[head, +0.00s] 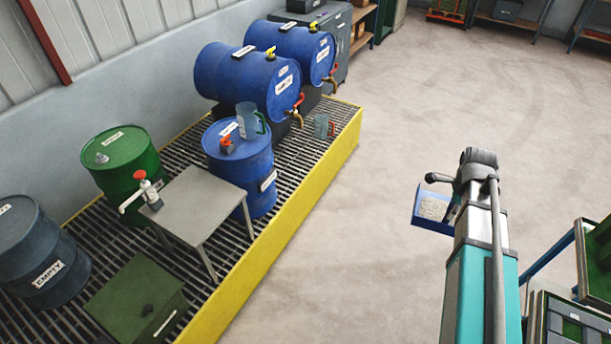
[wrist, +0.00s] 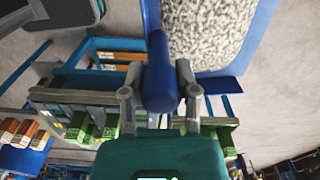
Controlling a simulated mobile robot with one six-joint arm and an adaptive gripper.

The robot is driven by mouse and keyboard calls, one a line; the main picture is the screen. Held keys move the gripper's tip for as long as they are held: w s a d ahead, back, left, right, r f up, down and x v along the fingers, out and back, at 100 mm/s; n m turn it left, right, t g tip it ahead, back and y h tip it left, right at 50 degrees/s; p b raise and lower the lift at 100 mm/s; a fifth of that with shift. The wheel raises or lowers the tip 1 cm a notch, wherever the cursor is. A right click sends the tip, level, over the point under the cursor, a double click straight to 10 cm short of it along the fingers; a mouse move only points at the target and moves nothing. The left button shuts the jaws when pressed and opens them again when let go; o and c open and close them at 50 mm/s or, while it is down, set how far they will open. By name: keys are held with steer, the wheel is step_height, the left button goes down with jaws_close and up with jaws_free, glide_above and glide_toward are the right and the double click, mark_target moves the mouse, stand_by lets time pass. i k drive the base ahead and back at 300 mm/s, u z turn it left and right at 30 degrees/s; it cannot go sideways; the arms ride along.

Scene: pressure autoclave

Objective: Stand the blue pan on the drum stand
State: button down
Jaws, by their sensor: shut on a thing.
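The blue pan (head: 430,226) is at the right in the head view, held over the open floor, with grey granular material in it. In the wrist view its blue rim (wrist: 262,32) and handle (wrist: 161,75) show. My gripper (wrist: 160,92) is shut on the handle. In the head view the arm hides the grip. A grey flat-topped stand (head: 195,205) with bare space on top stands on the grating at the left, far from the pan. Two blue drums (head: 245,82) lie on dark supports (head: 283,125) behind it. I cannot tell which of these is the drum stand.
An upright blue drum (head: 240,170) carries a jug (head: 249,120) and an orange-red item. A green drum (head: 120,165), a dark drum (head: 40,255) and a green box (head: 138,300) share the grating. A yellow edge (head: 285,220) borders it. Floor between is clear. Shelving (head: 565,325) is at right.

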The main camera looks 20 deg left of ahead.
mark_target(207, 197)
steer(key=i, duration=1.75)
steer(key=u, duration=2.6)
